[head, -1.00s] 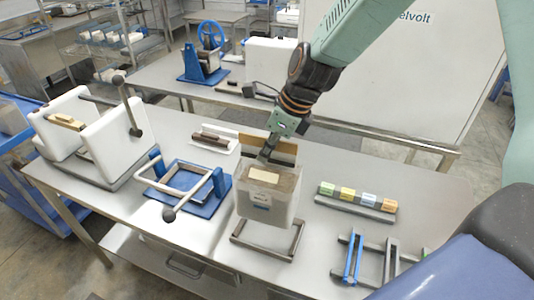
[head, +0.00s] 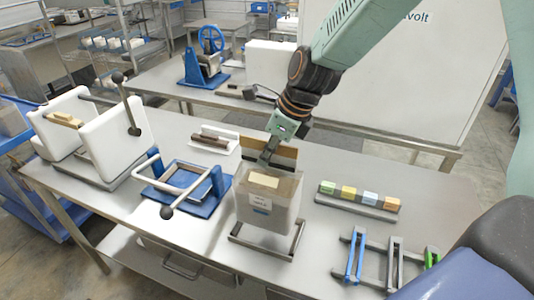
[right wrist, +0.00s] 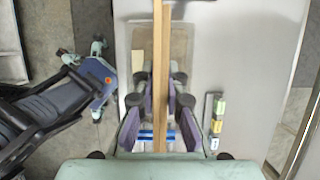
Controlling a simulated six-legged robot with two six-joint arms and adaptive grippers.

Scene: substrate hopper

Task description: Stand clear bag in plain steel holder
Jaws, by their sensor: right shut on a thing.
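The clear bag (head: 268,213) is a box-shaped see-through bag with a brownish fill, a pale block or label inside near its top, and a tan top strip (head: 284,151). My right gripper (head: 268,156) is shut on the tan strip, which also shows between the purple-padded fingers in the right wrist view (right wrist: 160,95). The bag hangs upright over the plain steel holder (head: 244,245), a low frame on the table. The bag's bottom is at or just above the frame; I cannot tell whether it touches. My left gripper is out of view.
Left of the holder stands a blue-based frame (head: 196,202) with a white bar handle. Right are a strip of coloured blocks (head: 358,203) and a rack with blue and green clips (head: 394,262). A white tray (head: 222,145) with dark bars lies behind. White panels (head: 110,135) stand at far left.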

